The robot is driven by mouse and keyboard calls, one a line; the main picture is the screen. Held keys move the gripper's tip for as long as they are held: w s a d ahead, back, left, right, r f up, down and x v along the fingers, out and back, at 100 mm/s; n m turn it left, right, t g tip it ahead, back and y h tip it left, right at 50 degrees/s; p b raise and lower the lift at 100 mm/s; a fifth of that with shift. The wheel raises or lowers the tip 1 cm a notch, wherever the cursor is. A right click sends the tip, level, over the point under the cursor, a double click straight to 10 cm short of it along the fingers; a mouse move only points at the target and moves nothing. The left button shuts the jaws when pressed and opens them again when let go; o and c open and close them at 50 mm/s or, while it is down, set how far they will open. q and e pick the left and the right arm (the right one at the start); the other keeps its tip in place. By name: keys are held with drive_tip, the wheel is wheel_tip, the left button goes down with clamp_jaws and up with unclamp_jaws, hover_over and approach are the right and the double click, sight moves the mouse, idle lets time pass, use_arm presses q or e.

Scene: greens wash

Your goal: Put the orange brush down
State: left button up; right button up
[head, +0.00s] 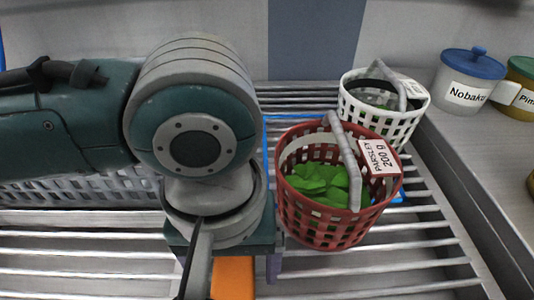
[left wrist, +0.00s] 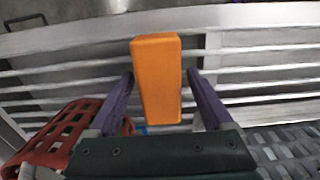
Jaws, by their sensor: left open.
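The orange brush (left wrist: 157,80) shows in the left wrist view as a plain orange block between the two purple fingers of my left gripper (left wrist: 160,76). The fingers are spread, with a gap on each side of the brush. In the head view only a part of the brush (head: 233,278) shows below my left wrist, over the metal slats (head: 340,288). The rest is hidden by the arm. I cannot tell whether the brush touches the slats. My right gripper is not in view.
A red basket (head: 318,232) with green leaves, labelled Parsley 200 g, stands just right of my left gripper. A white basket (head: 398,127) is behind it. A grey basket (head: 100,193) is at left. Lidded jars (head: 467,82) stand at right. Front slats are clear.

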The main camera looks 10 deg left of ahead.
use_arm(q)
wheel_tip(320, 180, up, 12)
drive_tip(key=p, duration=0.3)
drive_tip(key=shift+f+p, duration=0.2)
drive_tip(key=shift+p, duration=0.2)
drive_tip(key=m+t+h, duration=0.3)
drive_tip(key=m, duration=0.1)
approach(235, 266)
wheel_tip(235, 266, down, 2)
drive_tip(key=s, duration=0.2)
drive_tip(key=s+a+f+m+y, duration=0.1)
drive_tip(key=s+a+y, duration=0.1)
drive_tip(key=a, duration=0.6)
drive_tip(key=shift+s+t+y, duration=0.3)
drive_tip(key=shift+s+y, duration=0.1)
drive_tip(key=shift+s, duration=0.45)
